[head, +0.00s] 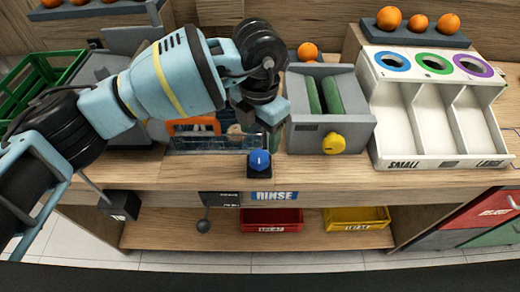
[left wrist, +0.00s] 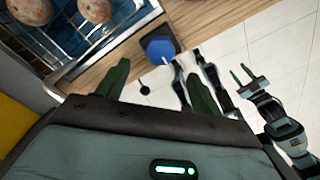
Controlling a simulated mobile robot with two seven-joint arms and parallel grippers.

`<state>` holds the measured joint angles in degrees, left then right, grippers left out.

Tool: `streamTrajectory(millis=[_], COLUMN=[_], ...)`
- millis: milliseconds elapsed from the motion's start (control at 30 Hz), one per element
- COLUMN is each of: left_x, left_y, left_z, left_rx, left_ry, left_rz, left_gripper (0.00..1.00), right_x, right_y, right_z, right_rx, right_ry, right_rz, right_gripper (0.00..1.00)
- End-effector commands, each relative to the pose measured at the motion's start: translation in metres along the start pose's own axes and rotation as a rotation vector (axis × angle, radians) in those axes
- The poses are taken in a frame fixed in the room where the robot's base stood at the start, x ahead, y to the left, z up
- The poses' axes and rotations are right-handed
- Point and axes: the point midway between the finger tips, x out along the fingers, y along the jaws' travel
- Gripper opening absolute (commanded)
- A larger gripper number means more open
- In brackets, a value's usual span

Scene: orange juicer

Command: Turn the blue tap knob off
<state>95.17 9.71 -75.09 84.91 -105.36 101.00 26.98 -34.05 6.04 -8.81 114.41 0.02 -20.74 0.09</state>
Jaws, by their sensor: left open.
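The blue tap knob (head: 259,161) sits on a dark base at the counter's front edge, above the RINSE label. A white mark shows on its face. My left gripper (head: 262,112) is just behind and above it, seen partly from behind its wrist. In the left wrist view my left gripper (left wrist: 160,86) is open, its two dark green fingers apart and empty. The blue knob (left wrist: 160,46) shows beyond the fingertips, between their lines, with no visible contact. A small arm with thin prongs, apparently my right gripper (left wrist: 245,76), shows at the right; its opening is unclear.
The clear-walled rinse basin (head: 215,142) lies left of the knob; brown spotted balls (left wrist: 95,10) lie in it. A grey juicer (head: 305,138) with a yellow knob (head: 333,144) stands right. A white sorting tray (head: 425,163) is further right. Space in front of the counter is open.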

Motion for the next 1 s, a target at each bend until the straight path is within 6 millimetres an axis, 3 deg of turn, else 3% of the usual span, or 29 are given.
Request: streamTrajectory(millis=[533,967,1000], left_x=[0.068,0.077,0.077], left_y=[-0.001,-0.001,-0.001], left_z=[0.000,0.000,0.000], left_rx=[0.001,0.002,0.002], left_ry=[0.001,-0.001,-0.001], left_rz=[-0.005,-0.004,-0.004], left_gripper=[0.66,0.66,0.61], right_x=[-0.004,-0.002,-0.002], right_y=[0.000,0.001,0.001], right_z=[0.014,0.004,0.003], right_rx=[-0.005,-0.007,-0.007], right_ry=[-0.028,-0.008,-0.007], right_rz=[-0.002,-0.001,-0.001], right_gripper=[0.36,0.36,0.36])
